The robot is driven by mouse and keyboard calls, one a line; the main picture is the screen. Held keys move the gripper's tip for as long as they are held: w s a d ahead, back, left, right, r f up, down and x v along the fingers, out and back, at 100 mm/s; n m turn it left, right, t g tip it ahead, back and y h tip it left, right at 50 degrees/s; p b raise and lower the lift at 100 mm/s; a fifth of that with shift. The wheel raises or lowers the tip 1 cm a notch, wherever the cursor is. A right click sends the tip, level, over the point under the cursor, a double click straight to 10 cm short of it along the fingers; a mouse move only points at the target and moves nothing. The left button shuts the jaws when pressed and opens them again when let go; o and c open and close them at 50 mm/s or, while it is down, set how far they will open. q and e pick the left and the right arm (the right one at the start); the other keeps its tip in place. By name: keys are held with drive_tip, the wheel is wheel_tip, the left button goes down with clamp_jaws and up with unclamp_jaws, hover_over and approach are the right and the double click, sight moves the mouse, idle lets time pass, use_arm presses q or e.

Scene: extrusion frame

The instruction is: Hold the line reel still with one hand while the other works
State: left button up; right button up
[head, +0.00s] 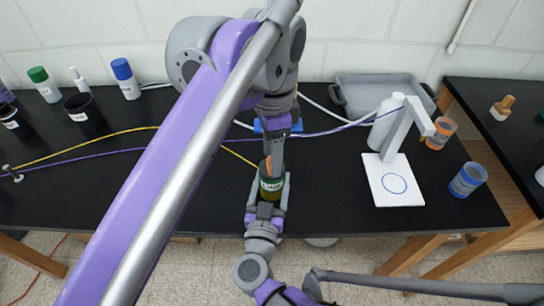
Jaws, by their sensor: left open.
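The line reel (271,187), a dark green cylinder with a white label, stands near the table's front edge. My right gripper (267,195) reaches it from the front, with one finger along each side; the fingers appear to press on it. My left gripper (275,158) comes down from above and is open. Its tip is just over the reel's top, beside a small orange piece; whether it touches is unclear. A yellow line (95,148) runs from the far left toward the reel, partly hidden by my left arm.
Bottles and a dark cup (84,112) stand at the back left. A grey tray (372,88), a white bottle (385,124), a white stand (394,183) and orange and blue jars (467,180) are to the right. A purple line crosses behind. Blue parts show behind my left gripper.

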use_arm(q)
drive_tip(key=shift+f, duration=0.75)
clamp_jaws()
